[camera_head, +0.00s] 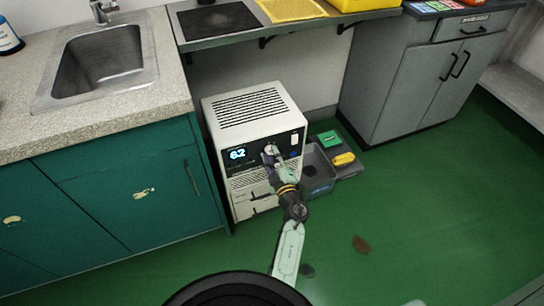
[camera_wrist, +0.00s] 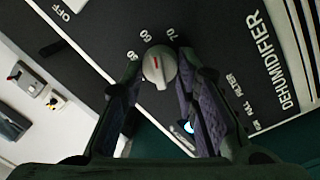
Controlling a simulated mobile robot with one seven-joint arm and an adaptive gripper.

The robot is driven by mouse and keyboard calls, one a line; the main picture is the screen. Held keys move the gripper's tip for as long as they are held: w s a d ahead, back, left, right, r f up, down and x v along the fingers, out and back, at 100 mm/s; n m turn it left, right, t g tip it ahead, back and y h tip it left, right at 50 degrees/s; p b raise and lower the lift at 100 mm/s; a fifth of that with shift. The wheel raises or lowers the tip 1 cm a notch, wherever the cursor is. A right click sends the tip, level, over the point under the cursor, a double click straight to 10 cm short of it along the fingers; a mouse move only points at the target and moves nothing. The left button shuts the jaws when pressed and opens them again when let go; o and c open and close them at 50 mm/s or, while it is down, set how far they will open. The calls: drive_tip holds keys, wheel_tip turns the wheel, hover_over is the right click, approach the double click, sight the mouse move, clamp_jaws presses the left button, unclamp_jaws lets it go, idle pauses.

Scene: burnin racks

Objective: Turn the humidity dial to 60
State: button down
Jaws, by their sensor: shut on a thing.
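The grey-white round humidity dial (camera_wrist: 158,68) sits on the black panel of the dehumidifier (camera_head: 250,105). The numbers 60 and 70 show around its upper side in the wrist view; another number at the left is hard to read. A red mark on the dial points up, near the 60. The lit display (camera_head: 238,154) seems to read 62. My gripper (camera_head: 270,156) reaches the panel, and in the wrist view my gripper (camera_wrist: 159,78) has one finger on each side of the dial, shut on it.
A grey bin (camera_head: 318,183) stands on the floor right of the dehumidifier, beside a yellow item (camera_head: 343,159) and a green item (camera_head: 328,138). A teal cabinet (camera_head: 150,190) is close on the left. A shelf (camera_head: 290,31) hangs above. The green floor in front is mostly clear.

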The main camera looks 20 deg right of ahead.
drive_tip(key=shift+f+n+b, duration=0.1)
drive_tip(key=shift+n+b, duration=0.3)
drive_tip(key=shift+n, duration=1.3)
drive_tip(key=c, duration=1.2)
unclamp_jaws()
drive_tip(key=shift+c, duration=0.2)
drive_tip(key=s, duration=1.2)
drive_tip(key=shift+f, duration=0.3)
